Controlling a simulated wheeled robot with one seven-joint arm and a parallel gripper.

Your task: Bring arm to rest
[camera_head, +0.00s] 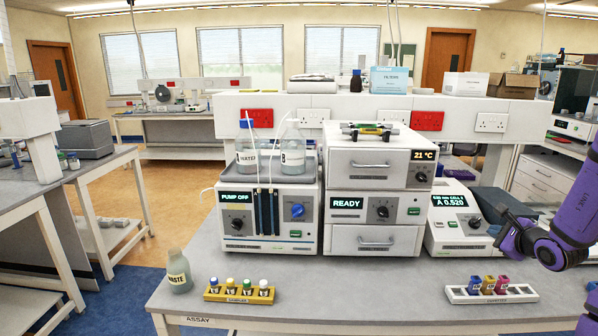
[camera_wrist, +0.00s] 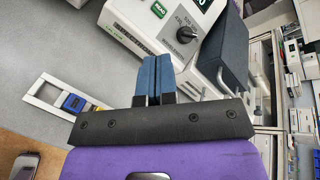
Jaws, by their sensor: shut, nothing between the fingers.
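My purple arm (camera_head: 570,215) reaches in from the right edge of the head view, above the right end of the bench. Its dark end points toward the spectrophotometer (camera_head: 458,222), which reads A 0.520; the fingertips cannot be made out there. In the wrist view, my gripper (camera_wrist: 152,78) shows two blue fingers pressed together, with nothing between them. They stand out in front of the spectrophotometer, which also shows in the wrist view (camera_wrist: 150,20). The white cuvette rack (camera_head: 520,291) lies below, with coloured cuvettes in it; it also shows in the wrist view (camera_wrist: 42,93).
The pump unit (camera_head: 268,225) reads PUMP OFF and carries two bottles. The oven stack (camera_head: 370,200) reads READY. A waste bottle (camera_head: 179,272) and a yellow vial rack (camera_head: 239,293) stand at front left. The bench front (camera_head: 370,290) between the racks is clear.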

